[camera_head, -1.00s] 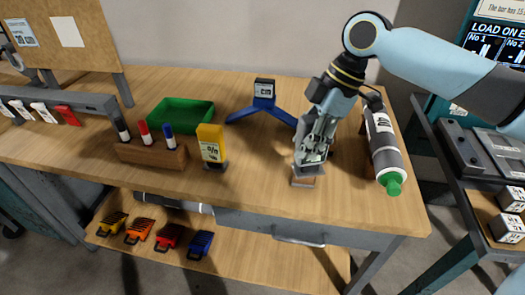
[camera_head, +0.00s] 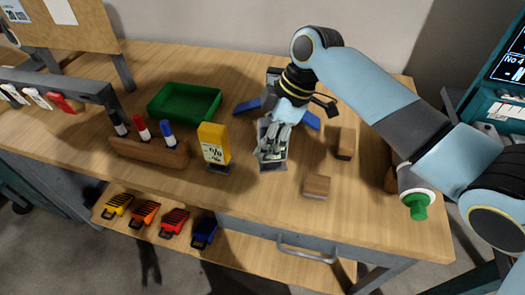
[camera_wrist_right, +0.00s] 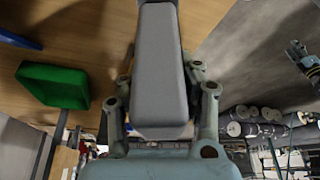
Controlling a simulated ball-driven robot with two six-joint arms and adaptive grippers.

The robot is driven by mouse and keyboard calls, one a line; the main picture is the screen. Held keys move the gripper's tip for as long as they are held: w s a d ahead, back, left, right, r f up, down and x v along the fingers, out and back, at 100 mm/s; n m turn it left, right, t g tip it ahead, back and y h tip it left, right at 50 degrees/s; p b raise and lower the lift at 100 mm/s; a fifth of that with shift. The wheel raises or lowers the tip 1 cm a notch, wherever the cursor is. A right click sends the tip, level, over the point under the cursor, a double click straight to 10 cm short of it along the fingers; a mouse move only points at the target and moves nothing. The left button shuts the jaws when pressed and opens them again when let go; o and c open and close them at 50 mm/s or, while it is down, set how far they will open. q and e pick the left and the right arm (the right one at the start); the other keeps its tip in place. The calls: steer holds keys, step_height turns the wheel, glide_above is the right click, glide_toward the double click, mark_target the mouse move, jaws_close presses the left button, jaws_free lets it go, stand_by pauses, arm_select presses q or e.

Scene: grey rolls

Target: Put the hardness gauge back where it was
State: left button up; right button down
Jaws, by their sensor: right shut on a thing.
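My right gripper (camera_head: 272,152) is shut on a grey, block-like device (camera_wrist_right: 162,70), which I take to be the hardness gauge. In the head view the fingers hide most of it, and I cannot tell whether it touches the table. It is right of the yellow meter (camera_head: 213,143) and in front of a blue splayed-leg stand (camera_head: 247,106). The wrist hides the stand's middle. A small pale-blue jointed shape at the right of the wrist view may be my left gripper (camera_wrist_right: 304,60); its jaws are unclear.
A green tray (camera_head: 185,101) and a wooden marker holder (camera_head: 150,151) stand left. My arm mostly covers a green-capped roll (camera_head: 417,206). The table's front middle is clear.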

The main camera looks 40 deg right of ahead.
mark_target(259, 159)
steer(key=shift+w+a+f, duration=0.2)
steer(key=shift+a, duration=0.15)
steer(key=shift+a+f, duration=0.1)
steer(key=shift+f, duration=0.2)
step_height(259, 159, down, 3)
steer(key=shift+r, duration=0.15)
steer(key=shift+f, duration=0.35)
arm_select(q)
steer(key=shift+w+d+r, duration=0.2)
steer(key=shift+w+d, duration=0.1)
steer(key=shift+w, duration=0.05)
steer(key=shift+s, duration=0.1)
arm_select(e)
steer(key=shift+f, duration=0.15)
steer(key=c, duration=0.9)
jaws_free()
arm_select(q)
steer(key=shift+a, duration=0.15)
